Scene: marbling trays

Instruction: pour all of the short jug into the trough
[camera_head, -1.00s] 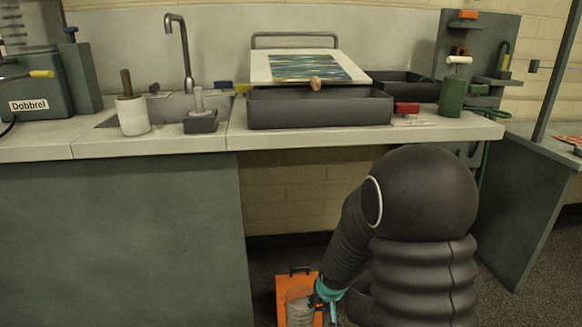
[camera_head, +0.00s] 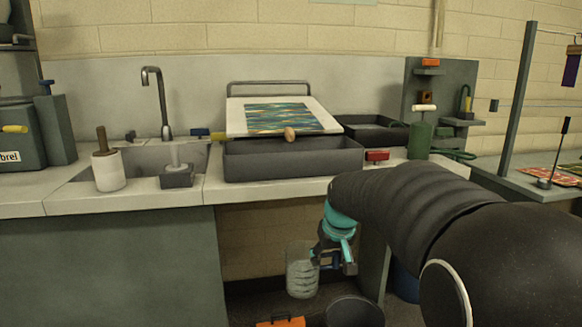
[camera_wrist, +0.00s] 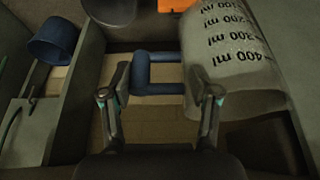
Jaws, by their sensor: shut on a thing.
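The short jug (camera_head: 301,272) is clear with a blue handle and dark volume marks, which the wrist view shows large on its side (camera_wrist: 235,60). My gripper (camera_head: 330,258) is shut on the jug's handle, the fingers on either side of it in the wrist view (camera_wrist: 158,85). The jug hangs about upright below counter height, in front of the opening under the counter. How much it holds is not clear. The dark grey trough (camera_head: 290,165) stands on the counter, above and behind the jug; its inside is mostly hidden.
A white board (camera_head: 235,121) with a marbled sheet sits over the trough's back. The counter edge (camera_head: 260,192) lies between jug and trough. A red block (camera_head: 377,155) and green bottle (camera_head: 419,140) stand right of the trough. A dark bin (camera_head: 355,312) and blue bucket (camera_head: 405,283) are below.

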